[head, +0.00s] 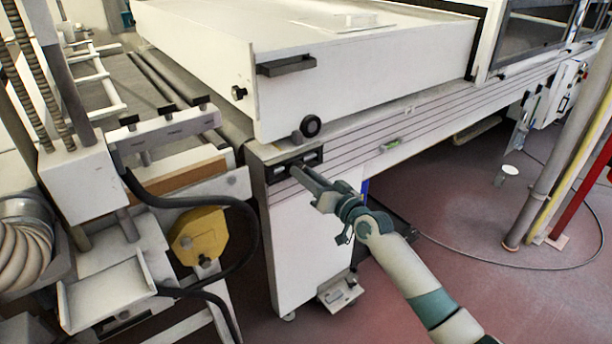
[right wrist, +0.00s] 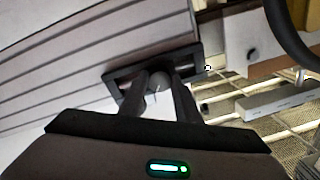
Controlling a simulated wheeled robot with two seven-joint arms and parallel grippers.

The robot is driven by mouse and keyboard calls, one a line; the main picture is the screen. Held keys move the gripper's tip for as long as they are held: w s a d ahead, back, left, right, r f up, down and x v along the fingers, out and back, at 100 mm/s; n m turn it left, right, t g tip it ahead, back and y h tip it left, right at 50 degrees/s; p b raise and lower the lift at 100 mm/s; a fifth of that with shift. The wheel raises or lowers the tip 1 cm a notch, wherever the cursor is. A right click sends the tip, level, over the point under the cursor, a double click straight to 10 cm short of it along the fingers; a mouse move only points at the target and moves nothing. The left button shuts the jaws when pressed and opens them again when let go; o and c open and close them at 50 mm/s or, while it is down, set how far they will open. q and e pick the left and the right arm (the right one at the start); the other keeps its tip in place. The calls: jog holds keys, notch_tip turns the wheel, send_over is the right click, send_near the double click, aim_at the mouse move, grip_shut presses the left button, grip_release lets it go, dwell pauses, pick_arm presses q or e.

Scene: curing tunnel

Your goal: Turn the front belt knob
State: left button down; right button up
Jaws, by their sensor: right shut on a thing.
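The dark plate (head: 281,172) sits at the near corner of the conveyor's striped side rail. My right gripper (head: 299,168) reaches the plate from the lower right in the head view. In the right wrist view the right gripper (right wrist: 162,86) is shut on the knob, with one finger on each side. In the head view the gripper hides the knob. My left gripper is in neither view.
Above the plate, the white tunnel housing (head: 364,75) carries a black round knob (head: 311,126) and a dark handle (head: 286,66). A yellow motor cover (head: 199,235) and black cable stand at left. Red floor (head: 465,235) is open at right, before a grey post (head: 560,150).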

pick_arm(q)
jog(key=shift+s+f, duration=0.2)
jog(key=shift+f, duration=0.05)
pick_arm(e)
jog(key=shift+f, duration=0.1)
jog(key=o, duration=1)
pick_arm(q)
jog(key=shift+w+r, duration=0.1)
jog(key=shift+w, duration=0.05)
pick_arm(e)
jog(key=shift+o, duration=0.2)
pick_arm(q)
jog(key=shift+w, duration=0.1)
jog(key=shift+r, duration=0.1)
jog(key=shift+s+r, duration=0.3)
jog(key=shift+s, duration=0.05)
pick_arm(e)
jog(key=v, duration=1.7)
jog(key=shift+s, duration=0.2)
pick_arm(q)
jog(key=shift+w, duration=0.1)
